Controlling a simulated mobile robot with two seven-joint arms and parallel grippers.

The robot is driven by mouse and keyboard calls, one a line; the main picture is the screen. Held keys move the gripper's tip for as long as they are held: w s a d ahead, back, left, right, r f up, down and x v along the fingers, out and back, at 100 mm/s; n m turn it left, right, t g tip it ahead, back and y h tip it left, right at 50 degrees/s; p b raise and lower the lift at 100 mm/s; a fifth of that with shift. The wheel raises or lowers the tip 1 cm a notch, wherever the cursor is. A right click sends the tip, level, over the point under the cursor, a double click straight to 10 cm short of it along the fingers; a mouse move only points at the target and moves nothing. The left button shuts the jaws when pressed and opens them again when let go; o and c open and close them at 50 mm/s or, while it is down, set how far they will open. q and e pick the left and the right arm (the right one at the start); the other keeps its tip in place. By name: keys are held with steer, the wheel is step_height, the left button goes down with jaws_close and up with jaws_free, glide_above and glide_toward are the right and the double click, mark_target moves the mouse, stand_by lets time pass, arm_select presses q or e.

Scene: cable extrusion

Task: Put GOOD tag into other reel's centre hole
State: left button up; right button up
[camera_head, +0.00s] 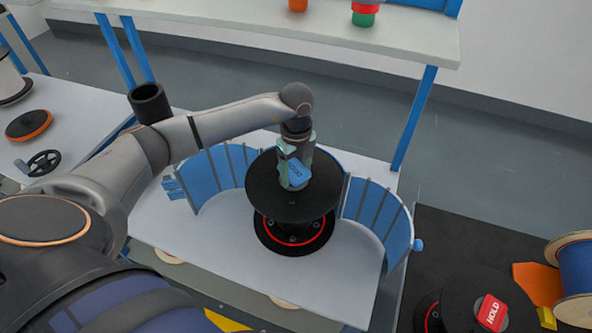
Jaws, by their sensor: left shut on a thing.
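A blue tag with white lettering, the GOOD tag (298,174), is between the fingers of my left gripper (294,180). My left gripper is shut on it, pointing down over the middle of a black reel (262,192). The reel stands upright on the white table and has a red ring on its lower flange. The gripper and tag hide the reel's centre hole, and I cannot tell whether the tag is in it. Another black reel (455,298) at the lower right bears a red HOLD tag (492,313). My right gripper is not in view.
Blue curved guards (376,212) stand on both sides of the middle reel on the white table (335,290). A blue-wound spool (576,266) and an orange piece (536,282) lie at the right. A shelf (270,28) with small coloured items runs along the back.

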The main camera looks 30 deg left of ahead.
arm_select(q)
steer(key=shift+f, duration=0.45)
steer(key=shift+s+f+b, duration=0.15)
steer(key=shift+f+b, duration=0.2)
steer(key=shift+b, duration=0.15)
steer(key=shift+s+f, duration=0.1)
steer(key=shift+f, duration=0.05)
steer(key=shift+r+p, duration=0.6)
steer(key=shift+w+r, duration=0.25)
steer(key=shift+r, duration=0.1)
steer(key=shift+f, duration=0.45)
stand_by(0.4)
steer(key=shift+s+f, duration=0.1)
steer(key=shift+f, duration=0.1)
